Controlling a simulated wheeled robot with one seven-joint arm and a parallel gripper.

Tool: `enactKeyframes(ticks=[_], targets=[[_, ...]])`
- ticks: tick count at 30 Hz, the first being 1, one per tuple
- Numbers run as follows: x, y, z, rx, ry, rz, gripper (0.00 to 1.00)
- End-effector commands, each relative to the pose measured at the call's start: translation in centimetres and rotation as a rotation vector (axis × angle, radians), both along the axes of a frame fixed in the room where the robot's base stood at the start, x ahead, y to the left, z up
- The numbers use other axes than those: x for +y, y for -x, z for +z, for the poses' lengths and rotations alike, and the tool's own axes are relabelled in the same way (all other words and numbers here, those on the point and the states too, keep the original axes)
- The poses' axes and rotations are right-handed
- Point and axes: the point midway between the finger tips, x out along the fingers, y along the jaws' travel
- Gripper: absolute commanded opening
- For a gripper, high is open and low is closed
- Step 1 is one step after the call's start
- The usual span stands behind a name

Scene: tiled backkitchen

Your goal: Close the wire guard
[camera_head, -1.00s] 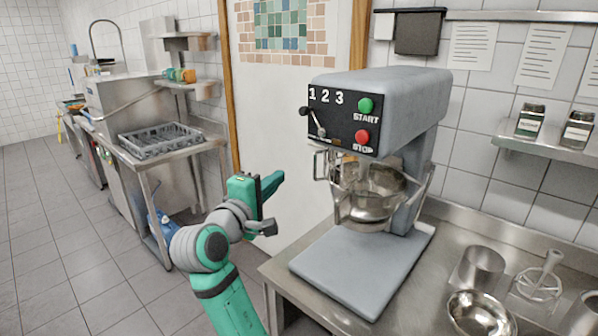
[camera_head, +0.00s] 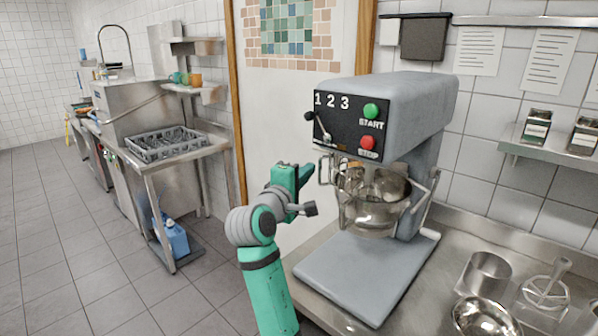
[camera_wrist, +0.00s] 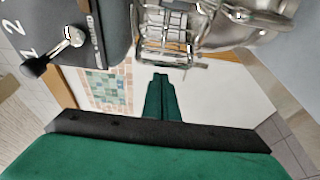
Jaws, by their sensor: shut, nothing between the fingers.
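The wire guard (camera_head: 342,207) is a frame of metal bars on the grey mixer (camera_head: 415,105), in front of and around the upper part of the steel bowl (camera_head: 376,214). Its bars stick out to the left of the bowl. In the wrist view the guard (camera_wrist: 165,55) crosses the top centre, beyond my fingertips. My gripper (camera_head: 309,170) is just left of the guard, at about bowl height, with a small gap in the picture. The wrist view shows my green fingers (camera_wrist: 161,76) together, with nothing between them. I cannot tell their exact distance from the bars.
The mixer's base plate (camera_head: 365,265) stands on a steel counter (camera_head: 425,300). A metal cup (camera_head: 488,273) and a shallow bowl (camera_head: 484,318) are at the right. A dish rack (camera_head: 165,145) sits on a side table at the left. A wall shelf (camera_head: 555,155) holds two jars.

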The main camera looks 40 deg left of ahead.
Motion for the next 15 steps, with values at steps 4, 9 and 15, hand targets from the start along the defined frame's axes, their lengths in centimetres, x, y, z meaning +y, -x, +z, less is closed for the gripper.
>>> enactKeyframes(ticks=[4, 9, 15], targets=[[-0.97, 0.08, -0.08, 0.001, 0.000, -0.001, 0.00], [-1.30, 0.04, -0.08, 0.001, 0.001, -0.003, 0.00], [-1.30, 0.03, -0.06, 0.001, 0.001, -0.003, 0.00]])
